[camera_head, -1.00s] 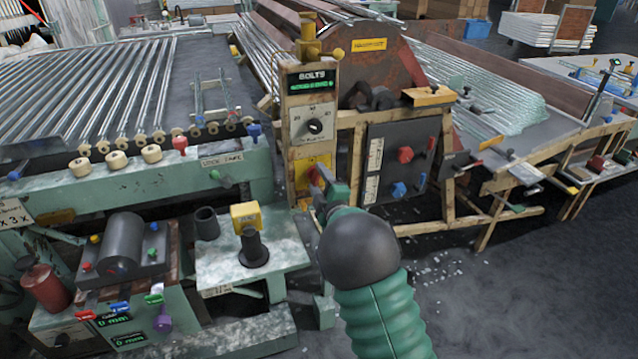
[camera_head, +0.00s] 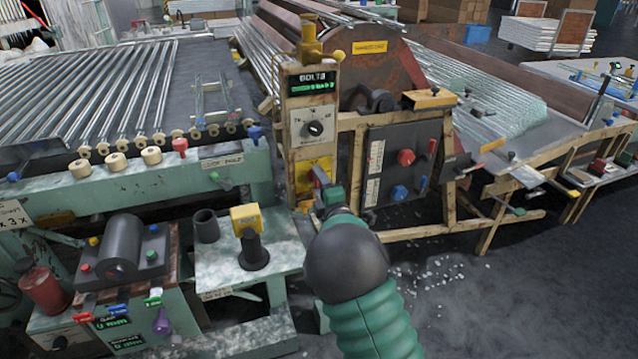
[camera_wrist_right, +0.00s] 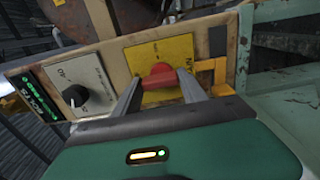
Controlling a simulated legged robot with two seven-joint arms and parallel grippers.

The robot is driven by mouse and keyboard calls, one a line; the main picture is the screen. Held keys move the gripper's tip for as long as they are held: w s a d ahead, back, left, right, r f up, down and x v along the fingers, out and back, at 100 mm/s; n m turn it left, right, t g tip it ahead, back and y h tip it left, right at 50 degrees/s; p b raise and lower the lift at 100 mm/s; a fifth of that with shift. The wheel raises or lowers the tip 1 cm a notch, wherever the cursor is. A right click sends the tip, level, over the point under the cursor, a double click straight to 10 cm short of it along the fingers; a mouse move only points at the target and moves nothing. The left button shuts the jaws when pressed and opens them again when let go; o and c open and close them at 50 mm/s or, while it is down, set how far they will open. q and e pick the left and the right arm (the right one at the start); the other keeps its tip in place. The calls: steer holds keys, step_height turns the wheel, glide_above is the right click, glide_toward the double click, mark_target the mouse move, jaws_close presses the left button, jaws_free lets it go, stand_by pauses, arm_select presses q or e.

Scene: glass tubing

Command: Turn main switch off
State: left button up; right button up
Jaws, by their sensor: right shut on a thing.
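A red switch knob (camera_wrist_right: 158,77) sits on a yellow plate (camera_wrist_right: 165,52), low on the upright wooden panel. In the head view the yellow plate (camera_head: 305,172) is partly hidden behind my gripper. My right gripper (camera_head: 323,190) is at this plate. In the right wrist view the two fingers (camera_wrist_right: 160,90) stand on both sides of the red knob and are shut on it. The lettering on the plate is too small to read surely. My left gripper is not in view.
Above the plate are a grey dial (camera_head: 315,128) and a green-lit BOLTS display (camera_head: 311,83). A dark panel with red and blue knobs (camera_head: 404,157) stands to the right. A green bench with a yellow-topped post (camera_head: 246,217) is at the left.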

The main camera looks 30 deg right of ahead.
steer(key=shift+a+f, duration=0.15)
steer(key=shift+f, duration=0.3)
steer(key=o, duration=1)
steer(key=shift+o, duration=1.8)
steer(key=shift+r, duration=0.15)
steer(key=shift+r, duration=0.1)
steer(key=p+v, duration=0.3)
steer(key=v, duration=1.3)
steer(key=shift+s, duration=0.4)
